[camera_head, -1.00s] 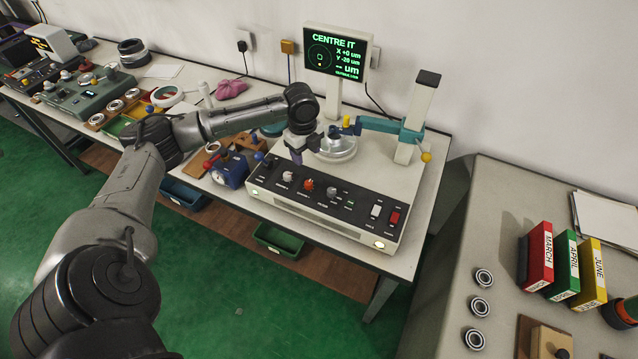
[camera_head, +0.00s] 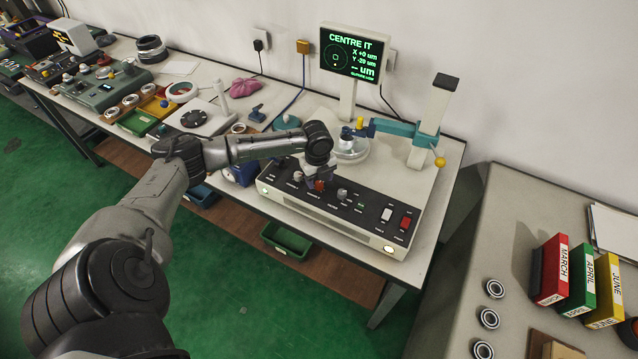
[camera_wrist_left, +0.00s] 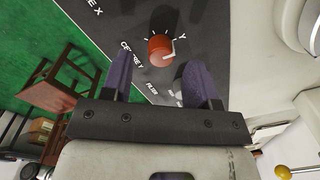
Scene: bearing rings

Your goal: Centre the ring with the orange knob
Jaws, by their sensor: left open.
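The orange-red knob (camera_head: 319,185) sits on the black front panel of the centring machine (camera_head: 340,205). In the left wrist view the knob (camera_wrist_left: 160,50) has a white pointer mark, is labelled CENTRE Y and lies between my finger tips. My left gripper (camera_head: 316,172) is open, with its purple fingers (camera_wrist_left: 160,72) pointing at the panel; contact with the knob cannot be told. The metal ring (camera_head: 350,152) is on the round stage behind my wrist, partly hidden. The screen (camera_head: 357,52) says CENTRE IT, with X +0 um and a negative Y near 29.
Grey and white knobs (camera_head: 342,194) flank the orange one on the panel. A teal arm (camera_head: 390,127) with a yellow ball reaches over the stage from a white post (camera_head: 432,120).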

